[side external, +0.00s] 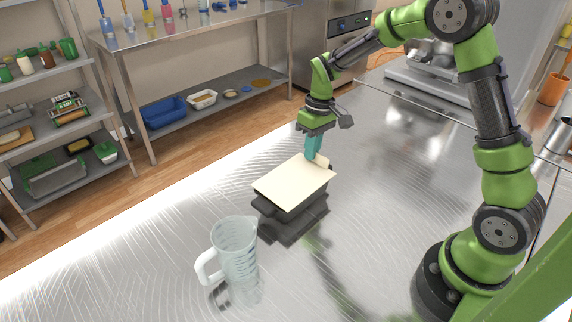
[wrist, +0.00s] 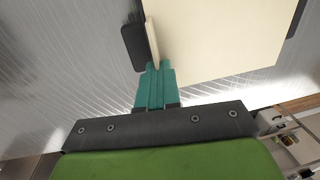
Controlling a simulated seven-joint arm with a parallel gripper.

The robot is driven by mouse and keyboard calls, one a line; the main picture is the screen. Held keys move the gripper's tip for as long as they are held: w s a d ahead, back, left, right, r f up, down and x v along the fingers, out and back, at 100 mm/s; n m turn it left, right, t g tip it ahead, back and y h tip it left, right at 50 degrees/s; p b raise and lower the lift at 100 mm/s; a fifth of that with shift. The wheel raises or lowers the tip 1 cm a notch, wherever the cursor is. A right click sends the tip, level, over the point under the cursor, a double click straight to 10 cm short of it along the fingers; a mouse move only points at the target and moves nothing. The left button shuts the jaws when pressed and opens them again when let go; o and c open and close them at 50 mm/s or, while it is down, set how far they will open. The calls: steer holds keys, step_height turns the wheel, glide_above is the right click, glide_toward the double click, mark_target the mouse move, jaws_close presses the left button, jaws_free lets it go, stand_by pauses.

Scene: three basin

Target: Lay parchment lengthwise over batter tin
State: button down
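The parchment (side external: 296,180) is a flat cream sheet lying over the top of the dark batter tin (side external: 284,221). Only the tin's dark sides show below it, and its inside is hidden. The sheet's far right end turns up in a small curl. My gripper (side external: 313,157) points down at that end, with its teal fingers close together. In the wrist view, the fingers (wrist: 155,69) appear shut on a narrow upturned edge of the parchment (wrist: 220,35). A dark handle-like part of the tin (wrist: 133,46) shows beside them.
A clear measuring jug (side external: 236,252) stands on the metal table, in front and left of the tin. The table (side external: 390,190) is clear right of the tin. A shelf rack (side external: 55,120) and a back counter (side external: 185,35) stand beyond the table.

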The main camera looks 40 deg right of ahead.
steer(key=shift+f, duration=0.3)
stand_by(0.5)
steer(key=c, duration=1.3)
jaws_free()
steer(key=shift+o, duration=0.2)
steer(key=shift+r, duration=0.1)
step_height(320, 180, up, 16)
steer(key=d, duration=0.2)
steer(key=s+a+r+m+t, duration=0.1)
steer(key=s+a+m+t, duration=0.1)
steer(key=s, duration=0.7)
steer(key=s+a+m+t, duration=0.2)
steer(key=s+a+t, duration=0.3)
steer(key=s, duration=0.5)
steer(key=shift+a+r, duration=0.35)
steer(key=shift+a, duration=0.2)
